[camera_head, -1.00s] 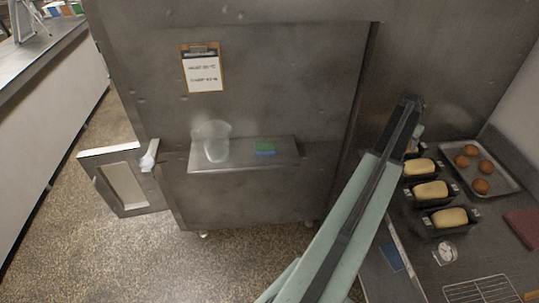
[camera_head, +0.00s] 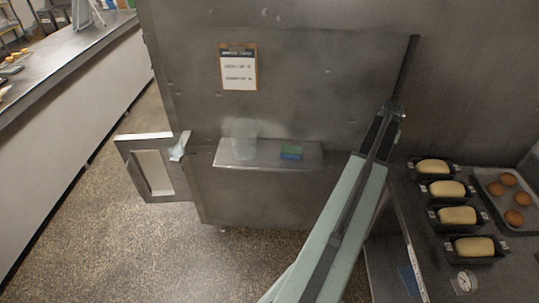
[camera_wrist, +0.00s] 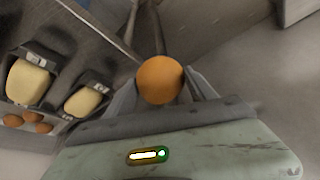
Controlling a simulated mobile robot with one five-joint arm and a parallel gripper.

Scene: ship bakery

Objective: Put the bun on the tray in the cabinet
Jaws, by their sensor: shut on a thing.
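In the wrist view my gripper (camera_wrist: 160,88) is shut on a round orange-brown bun (camera_wrist: 160,79), held between its fingers. In the head view my arm reaches up to the metal cabinet front, and the gripper end (camera_head: 392,108) is seen from behind; the bun is hidden there. A metal tray (camera_head: 530,222) with several round buns (camera_head: 513,217) lies on the counter at the right. The grey metal cabinet (camera_head: 310,60) fills the middle, with a small door (camera_head: 155,170) standing open at its lower left. The cabinet's inside is hidden.
Several loaf tins with pale loaves (camera_head: 457,215) stand on the right counter, near a round dial (camera_head: 465,281). Open floor (camera_head: 120,240) lies at left.

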